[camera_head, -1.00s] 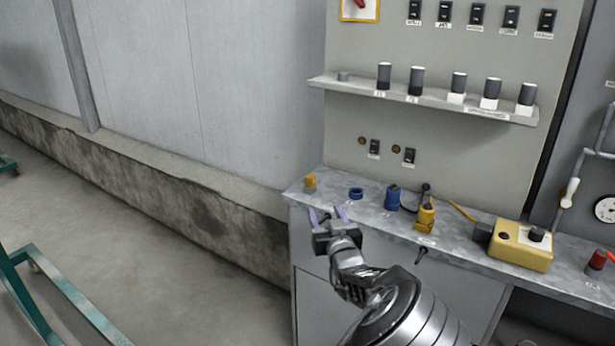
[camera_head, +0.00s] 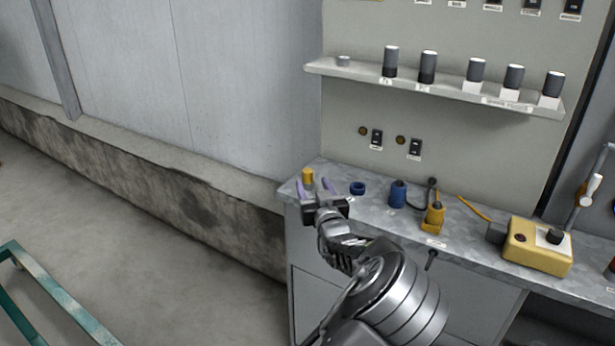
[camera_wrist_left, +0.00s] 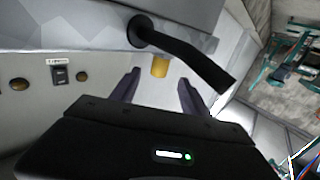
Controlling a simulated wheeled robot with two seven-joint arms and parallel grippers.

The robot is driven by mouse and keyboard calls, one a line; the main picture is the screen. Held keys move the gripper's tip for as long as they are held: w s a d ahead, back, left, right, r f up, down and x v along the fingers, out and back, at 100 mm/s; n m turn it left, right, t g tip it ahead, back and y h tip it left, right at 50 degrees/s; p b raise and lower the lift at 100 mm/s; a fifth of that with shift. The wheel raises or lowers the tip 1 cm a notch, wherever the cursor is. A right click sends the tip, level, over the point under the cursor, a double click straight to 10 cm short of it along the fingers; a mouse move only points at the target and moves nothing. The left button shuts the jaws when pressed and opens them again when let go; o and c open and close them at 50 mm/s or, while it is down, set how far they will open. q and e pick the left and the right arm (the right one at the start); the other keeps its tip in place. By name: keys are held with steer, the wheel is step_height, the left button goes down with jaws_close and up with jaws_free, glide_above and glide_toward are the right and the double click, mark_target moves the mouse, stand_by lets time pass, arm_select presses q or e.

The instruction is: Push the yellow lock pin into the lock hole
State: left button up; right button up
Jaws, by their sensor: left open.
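The yellow lock pin (camera_head: 308,175) appears to be the small yellow cylinder standing near the left end of the grey counter. My left gripper (camera_head: 314,187) is open just in front of it, its purple fingers pointing towards it. In the left wrist view the yellow cylinder (camera_wrist_left: 160,67) shows between and beyond the fingertips of my left gripper (camera_wrist_left: 157,86). It looks ungripped; whether a finger touches it I cannot tell. I cannot make out the lock hole. My right gripper is not in view.
On the counter (camera_head: 475,232), a blue ring (camera_head: 357,188), a blue cylinder (camera_head: 397,194), a yellow plug-like part (camera_head: 433,217) and a yellow box with a black knob (camera_head: 537,247) stand to the right. A panel with a shelf (camera_head: 440,88) rises behind. Floor space lies left.

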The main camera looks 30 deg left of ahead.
mark_target(309, 177)
arm_select(q)
steer(key=shift+f+p+x, duration=0.2)
steer(key=shift+p+x, duration=0.15)
steer(key=shift+x, duration=2.35)
steer(key=shift+d, duration=0.1)
jaws_close()
